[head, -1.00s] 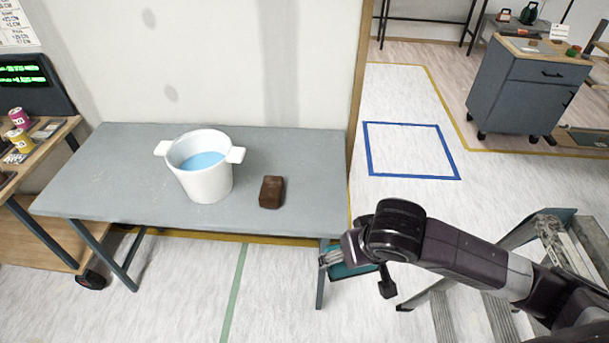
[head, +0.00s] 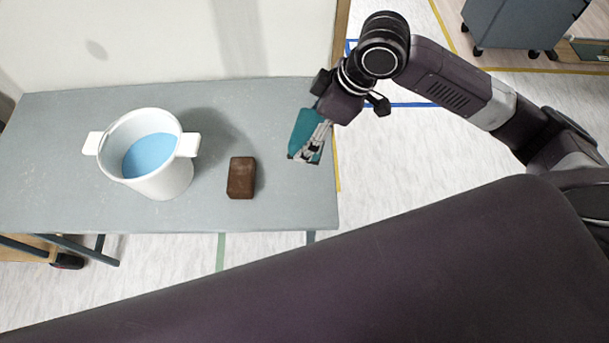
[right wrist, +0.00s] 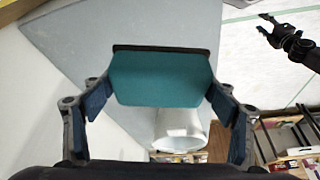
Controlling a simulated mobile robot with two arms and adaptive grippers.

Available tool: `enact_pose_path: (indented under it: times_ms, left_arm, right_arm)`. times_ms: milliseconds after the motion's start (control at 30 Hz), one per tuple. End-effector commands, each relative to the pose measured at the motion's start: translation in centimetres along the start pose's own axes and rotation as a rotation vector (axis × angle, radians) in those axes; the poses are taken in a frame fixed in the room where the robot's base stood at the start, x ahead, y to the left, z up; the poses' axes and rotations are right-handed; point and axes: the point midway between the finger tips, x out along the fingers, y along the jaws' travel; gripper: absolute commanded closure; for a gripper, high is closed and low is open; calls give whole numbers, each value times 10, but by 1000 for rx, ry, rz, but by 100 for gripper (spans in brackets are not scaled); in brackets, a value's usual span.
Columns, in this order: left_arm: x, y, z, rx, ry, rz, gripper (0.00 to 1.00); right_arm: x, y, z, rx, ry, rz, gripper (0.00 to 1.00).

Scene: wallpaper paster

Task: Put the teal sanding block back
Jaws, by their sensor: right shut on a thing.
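The teal sanding block (head: 304,128) is held in my right gripper (head: 308,146), over the right end of the grey table (head: 290,205) in the head view. The fingers cover part of it, and the head view does not clearly show its height above the tabletop. In the right wrist view the block (right wrist: 160,78) sits between the two fingers, its teal face and a dark edge showing. My left gripper (right wrist: 272,30) shows small and dark at the upper right of the right wrist view; its jaws are too small to judge. It is not in the head view.
A white bucket (head: 165,180) with blue liquid stands on the table's left half. A brown block (head: 241,178) lies between it and my right gripper. The tabletop around the brown block is clear. A wall (head: 170,40) runs behind. A grey cabinet (head: 520,25) stands far right.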

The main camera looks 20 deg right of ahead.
Motion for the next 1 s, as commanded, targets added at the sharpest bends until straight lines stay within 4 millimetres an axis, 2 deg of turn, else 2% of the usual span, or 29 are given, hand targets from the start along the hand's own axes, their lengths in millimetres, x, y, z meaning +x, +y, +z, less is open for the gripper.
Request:
enact_pose_path:
  times_ms: [100,267,600,767,1000]
  left_arm:
    - [1,-5,8,0,-11,-6,60]
    - [1,-6,8,-1,-12,-7,60]
    - [1,0,-9,-5,14,-1,60]
    - [-2,2,-10,-5,15,2,60]
    - [-8,2,-8,-4,11,2,60]
  right_arm:
    - [-7,1,-12,-111,2,-43,46]
    - [-11,0,-18,-176,-2,-72,46]
    - [-7,-1,-16,-178,-3,-75,46]
    - [20,-2,-2,-175,-8,-78,46]
    - [80,-2,21,-175,-5,-78,46]
